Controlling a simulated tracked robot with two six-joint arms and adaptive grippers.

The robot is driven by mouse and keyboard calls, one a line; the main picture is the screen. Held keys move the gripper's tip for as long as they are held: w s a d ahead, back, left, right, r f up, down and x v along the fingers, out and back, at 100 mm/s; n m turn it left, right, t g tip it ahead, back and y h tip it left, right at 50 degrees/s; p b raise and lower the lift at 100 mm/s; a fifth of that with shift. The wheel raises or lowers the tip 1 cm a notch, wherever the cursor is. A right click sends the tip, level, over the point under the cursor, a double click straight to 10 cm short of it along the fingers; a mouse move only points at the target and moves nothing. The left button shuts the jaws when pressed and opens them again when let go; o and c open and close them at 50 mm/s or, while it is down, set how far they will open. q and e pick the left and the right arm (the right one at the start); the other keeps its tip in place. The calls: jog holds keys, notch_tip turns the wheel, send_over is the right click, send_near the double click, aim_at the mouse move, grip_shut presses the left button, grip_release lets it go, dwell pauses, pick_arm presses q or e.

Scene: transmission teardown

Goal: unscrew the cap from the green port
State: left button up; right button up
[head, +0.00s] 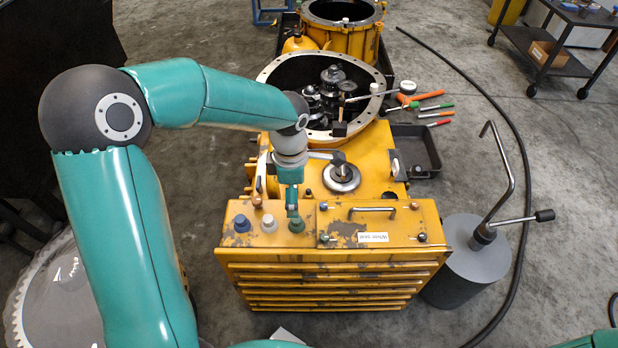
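A dark green cap (296,226) sits on the front top of the yellow transmission housing (335,228), at the right end of a row with a white cap (268,224) and a blue cap (242,224). The port under the green cap is hidden. My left gripper (292,209) points down directly above the green cap, its tips at or very near its top. The fingers are small and close together here, so I cannot tell whether they grip it. My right gripper is out of view.
A handle (372,210) and a white label (373,238) lie right of the caps. The open round housing (265,75) with gears is behind. A black tray (430,158) and coloured-handled tools (435,107) lie right. A grey cylinder (462,275) with a bent rod stands front right.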

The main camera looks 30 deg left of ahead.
aim_at(296, 221)
pick_arm(q)
jog(key=shift+w+f+b, duration=0.1)
jog(key=shift+f+b, duration=0.45)
jog(key=shift+f, duration=0.15)
notch_tip(296, 221, down, 8)
jog(key=b, duration=0.6)
jog(key=shift+w+f, duration=0.1)
jog(key=shift+f+b, duration=0.6)
jog(key=shift+b, duration=0.1)
grip_shut()
